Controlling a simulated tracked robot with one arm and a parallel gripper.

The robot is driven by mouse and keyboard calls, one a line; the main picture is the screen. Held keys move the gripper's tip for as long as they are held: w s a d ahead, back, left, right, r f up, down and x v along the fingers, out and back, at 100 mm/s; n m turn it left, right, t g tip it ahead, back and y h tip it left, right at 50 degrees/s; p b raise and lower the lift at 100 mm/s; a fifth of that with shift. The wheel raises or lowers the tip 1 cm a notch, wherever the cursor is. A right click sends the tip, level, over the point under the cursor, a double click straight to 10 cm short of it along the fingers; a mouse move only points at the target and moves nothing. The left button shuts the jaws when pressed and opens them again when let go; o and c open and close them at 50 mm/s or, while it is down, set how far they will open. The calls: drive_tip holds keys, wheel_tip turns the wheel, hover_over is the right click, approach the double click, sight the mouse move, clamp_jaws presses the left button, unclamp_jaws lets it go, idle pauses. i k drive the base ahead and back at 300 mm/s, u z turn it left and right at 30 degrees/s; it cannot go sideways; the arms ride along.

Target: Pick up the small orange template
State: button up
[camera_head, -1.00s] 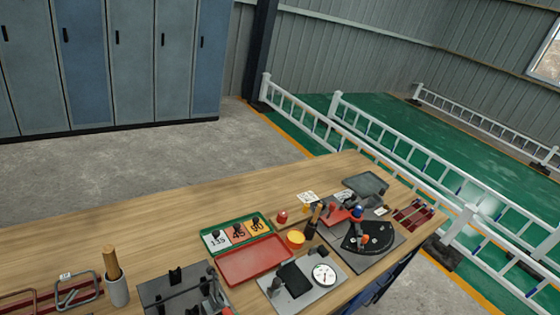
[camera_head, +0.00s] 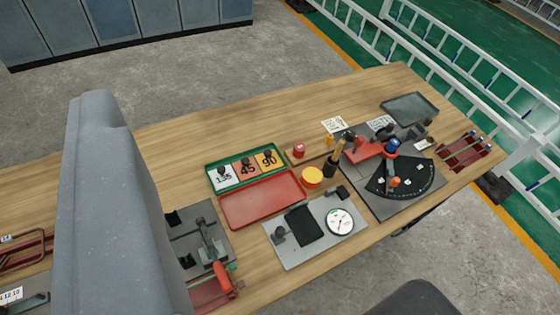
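A green-rimmed tray (camera_head: 209,168) on the wooden bench holds three numbered plates, each with a dark knob. The left plate is white and marked 135 (camera_head: 223,178). The middle plate is orange-red and marked 45 (camera_head: 246,168). The right plate is yellow-orange and marked 90 (camera_head: 268,160). All lie in the tray, with nothing touching them. A large grey part of my arm fills the left of the view, and a dark rounded shape shows at the bottom edge. I cannot make out my gripper's fingers.
An empty red tray (camera_head: 262,200) lies just in front of the green one. A grey plate with a dial gauge (camera_head: 340,221), a yellow disc (camera_head: 313,177), and a cutting fixture (camera_head: 400,175) stand to the right. The bench (camera_head: 230,130) is clear behind the trays.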

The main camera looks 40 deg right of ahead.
sight(246, 169)
drive_tip(key=z, duration=0.2)
drive_tip(key=i, duration=1)
drive_tip(key=u, duration=0.1)
